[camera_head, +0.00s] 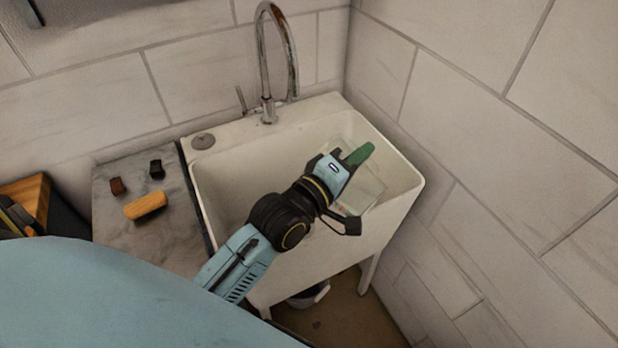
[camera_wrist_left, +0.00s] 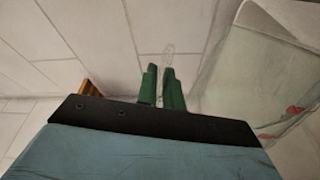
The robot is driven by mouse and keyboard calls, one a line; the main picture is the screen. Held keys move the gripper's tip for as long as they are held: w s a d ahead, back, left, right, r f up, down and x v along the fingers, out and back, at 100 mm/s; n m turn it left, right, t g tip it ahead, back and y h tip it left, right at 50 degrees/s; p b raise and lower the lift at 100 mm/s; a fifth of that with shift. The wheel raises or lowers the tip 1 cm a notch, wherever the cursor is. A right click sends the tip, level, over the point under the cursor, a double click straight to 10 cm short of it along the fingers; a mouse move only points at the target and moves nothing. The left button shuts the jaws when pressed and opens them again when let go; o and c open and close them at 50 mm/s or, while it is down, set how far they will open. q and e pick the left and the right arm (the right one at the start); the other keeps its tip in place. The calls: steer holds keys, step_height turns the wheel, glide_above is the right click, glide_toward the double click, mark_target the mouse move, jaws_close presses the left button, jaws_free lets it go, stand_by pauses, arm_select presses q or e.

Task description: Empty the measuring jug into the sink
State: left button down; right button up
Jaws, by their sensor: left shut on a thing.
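The clear measuring jug (camera_head: 369,188) shows faintly over the right part of the white sink (camera_head: 405,182) in the head view. In the left wrist view the jug (camera_wrist_left: 246,72) fills the right side, see-through, with small red marks on its wall. It looks tilted, and I cannot make out any contents. My left gripper (camera_head: 362,153) reaches over the basin from the left. Its green fingers (camera_wrist_left: 163,72) are close together on a clear piece of the jug, probably its handle, which is hard to see. My right gripper is not in view.
A curved metal tap (camera_head: 291,62) stands at the sink's back edge, near a grey disc (camera_head: 203,141). A grey counter (camera_head: 170,236) at left holds an orange-brown block (camera_head: 146,205) and two small dark pieces. Tiled walls close in behind and at right. A bucket (camera_head: 308,296) stands below.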

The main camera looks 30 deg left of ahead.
mark_target(334, 139)
arm_select(q)
steer(key=shift+w+a+f+n, duration=0.1)
steer(key=shift+a+f+n, duration=0.05)
steer(key=shift+a, duration=0.25)
steer(key=shift+w+a+f+n, duration=0.1)
steer(key=shift+a+n, duration=0.05)
steer(key=shift+a, duration=0.25)
steer(key=shift+w+a+r+p, duration=0.1)
steer(key=shift+a+r+p, duration=0.05)
steer(key=shift+a+p, duration=0.15)
steer(key=shift+w+a+r+n+p, duration=0.25)
steer(key=shift+a+r+n+p, duration=0.3)
steer(key=shift+a+n+p, duration=0.35)
steer(key=shift+w+a+r+n+p, duration=0.2)
steer(key=shift+a+n+p, duration=0.2)
steer(key=shift+a+n, duration=0.15)
steer(key=shift+w+a+r+n+p, duration=0.2)
steer(key=shift+a+r+n+p, duration=0.15)
steer(key=shift+a, duration=0.2)
steer(key=w+a+n, duration=0.2)
steer(key=a+n, duration=0.3)
steer(key=a, duration=0.2)
steer(key=shift+w+a+r+y, duration=0.15)
steer(key=shift+a+y, duration=0.15)
steer(key=shift+a, duration=0.05)
